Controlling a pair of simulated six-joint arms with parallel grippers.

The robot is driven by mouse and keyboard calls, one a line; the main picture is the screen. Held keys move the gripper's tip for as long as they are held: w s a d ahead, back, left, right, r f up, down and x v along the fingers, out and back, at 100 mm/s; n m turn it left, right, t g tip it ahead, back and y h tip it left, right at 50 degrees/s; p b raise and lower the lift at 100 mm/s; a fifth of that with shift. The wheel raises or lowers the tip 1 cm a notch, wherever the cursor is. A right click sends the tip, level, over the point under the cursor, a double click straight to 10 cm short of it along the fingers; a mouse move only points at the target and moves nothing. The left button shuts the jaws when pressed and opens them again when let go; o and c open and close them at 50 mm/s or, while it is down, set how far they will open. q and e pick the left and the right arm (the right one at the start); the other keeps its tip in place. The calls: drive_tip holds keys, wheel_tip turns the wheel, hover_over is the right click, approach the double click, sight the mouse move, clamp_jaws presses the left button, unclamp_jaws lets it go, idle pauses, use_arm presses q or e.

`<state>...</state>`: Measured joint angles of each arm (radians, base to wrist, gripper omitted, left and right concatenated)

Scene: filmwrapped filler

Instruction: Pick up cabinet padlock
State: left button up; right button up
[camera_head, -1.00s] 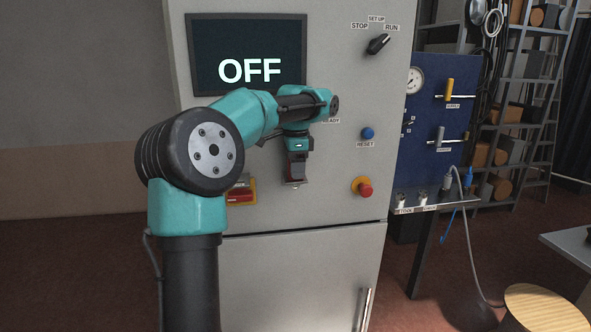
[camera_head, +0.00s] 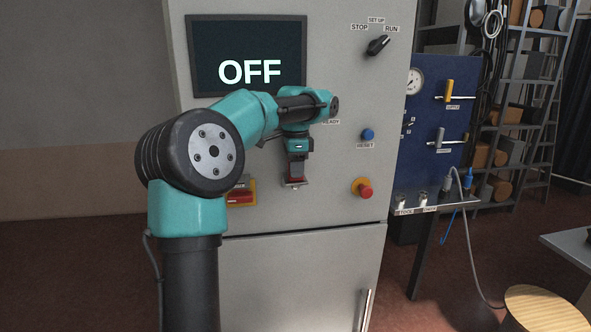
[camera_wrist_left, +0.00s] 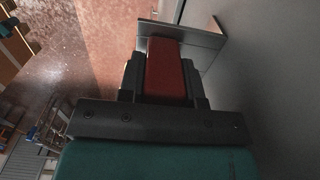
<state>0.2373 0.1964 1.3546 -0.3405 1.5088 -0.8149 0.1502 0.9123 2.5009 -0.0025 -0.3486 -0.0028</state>
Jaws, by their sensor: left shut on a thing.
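The red cabinet padlock (camera_wrist_left: 168,75) sits between the dark fingers of my left gripper (camera_wrist_left: 166,85) in the left wrist view. The fingers are shut on its sides. In the head view my left gripper (camera_head: 296,172) points down just in front of the cabinet face, and a little of the red padlock shows at its fingers. A grey metal bracket (camera_wrist_left: 205,42) lies at the far end of the padlock; whether the padlock touches it I cannot tell. My right gripper is in neither view.
The grey cabinet (camera_head: 340,205) carries an OFF screen (camera_head: 247,55), a black selector knob (camera_head: 378,44), a blue reset button (camera_head: 367,133) and a red emergency stop button (camera_head: 365,190). A red and yellow switch (camera_head: 241,193) is left of the gripper. A blue panel (camera_head: 430,120) stands at right.

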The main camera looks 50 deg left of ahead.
use_arm(q)
drive_tip(key=shift+r, duration=0.15)
drive_tip(key=shift+r, duration=1.5)
drive_tip(key=shift+s+d+r, duration=0.1)
drive_tip(key=shift+r, duration=0.05)
drive_tip(key=s+d+r, duration=0.1)
drive_tip(key=s+d, duration=0.9)
drive_tip(key=d, duration=0.2)
drive_tip(key=shift+s+r, duration=0.2)
drive_tip(key=shift+a, duration=0.15)
drive_tip(key=s+a+r, duration=0.1)
drive_tip(key=a+r, duration=0.1)
drive_tip(key=a, duration=0.8)
drive_tip(key=s+a+r, duration=0.1)
drive_tip(key=a+r, duration=0.2)
drive_tip(key=a, duration=0.7)
drive_tip(key=shift+s+a, duration=0.4)
drive_tip(key=shift+f, duration=0.2)
